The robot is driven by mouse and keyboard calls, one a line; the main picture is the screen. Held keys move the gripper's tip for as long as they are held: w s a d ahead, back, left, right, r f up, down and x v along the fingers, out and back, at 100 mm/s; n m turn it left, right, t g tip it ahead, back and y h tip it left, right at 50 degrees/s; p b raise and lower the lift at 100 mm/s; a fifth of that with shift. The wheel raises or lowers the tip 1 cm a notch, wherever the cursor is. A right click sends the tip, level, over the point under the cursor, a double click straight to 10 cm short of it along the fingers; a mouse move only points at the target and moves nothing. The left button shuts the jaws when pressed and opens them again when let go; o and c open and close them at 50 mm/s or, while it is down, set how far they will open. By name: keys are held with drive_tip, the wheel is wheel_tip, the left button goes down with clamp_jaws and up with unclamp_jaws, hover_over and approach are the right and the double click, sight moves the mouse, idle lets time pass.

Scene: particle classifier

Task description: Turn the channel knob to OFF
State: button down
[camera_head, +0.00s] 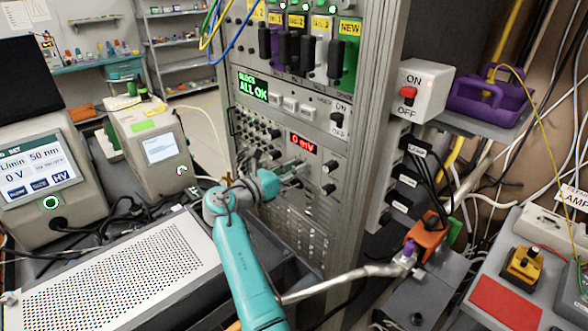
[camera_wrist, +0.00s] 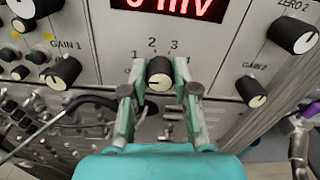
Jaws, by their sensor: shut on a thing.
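The channel knob (camera_wrist: 159,73) is a black knob with a pale face, on the grey panel below a red "0 mV" display (camera_wrist: 170,6). The numbers 1, 2 and 3 are printed in an arc above it. No OFF mark is legible beside it, and its pointer direction is too small to tell. My gripper (camera_wrist: 158,82) is shut on the channel knob, one green finger on each side. In the head view my gripper (camera_head: 290,172) is at the rack panel just below the red display (camera_head: 303,143), and the knob is hidden there.
The GAIN 1 knob (camera_wrist: 66,72) is left of my gripper and the GAIN 2 knob (camera_wrist: 251,91) is to the right. The ZERO 2 knob (camera_wrist: 291,35) is at upper right. Cables (camera_wrist: 65,105) run at lower left. A perforated grey box (camera_head: 110,275) stands beside my arm.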

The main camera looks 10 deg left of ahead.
drive_tip(key=shift+f+n, duration=0.1)
drive_tip(key=shift+n, duration=2.1)
drive_tip(key=c, duration=0.9)
unclamp_jaws()
drive_tip(key=v, duration=1.2)
drive_tip(key=shift+w, duration=0.1)
drive_tip(key=shift+a, duration=0.1)
